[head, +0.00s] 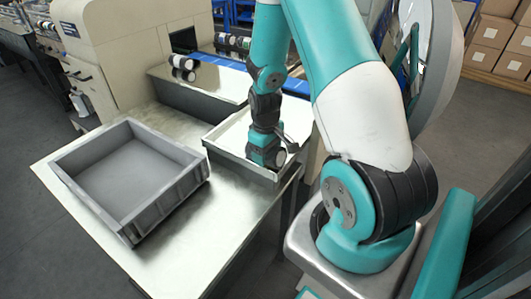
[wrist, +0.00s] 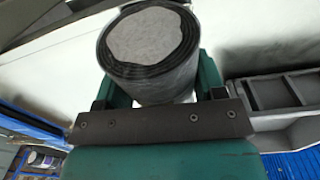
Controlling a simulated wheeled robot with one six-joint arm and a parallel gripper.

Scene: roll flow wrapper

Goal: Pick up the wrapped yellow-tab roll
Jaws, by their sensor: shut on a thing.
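My gripper (wrist: 158,88) is shut on a roll (wrist: 150,45) in the wrist view, with one teal finger on each side of it. The roll has a dark, shiny wrapped side and a mottled grey end facing the camera. No yellow tab shows on the visible part, so I cannot tell its tab colour. In the head view my gripper (head: 268,152) is low over the white shallow tray (head: 226,142) at the end of the machine's table. The roll is hidden there behind the wrist and arm.
An empty grey crate (head: 72,178) stands on the metal table (head: 205,235), left of the tray. A pair of rolls (head: 183,68) sits on the machine's outfeed, and more rolls (head: 232,42) are behind. The table's front area is clear. Cardboard boxes (head: 490,32) are stacked far right.

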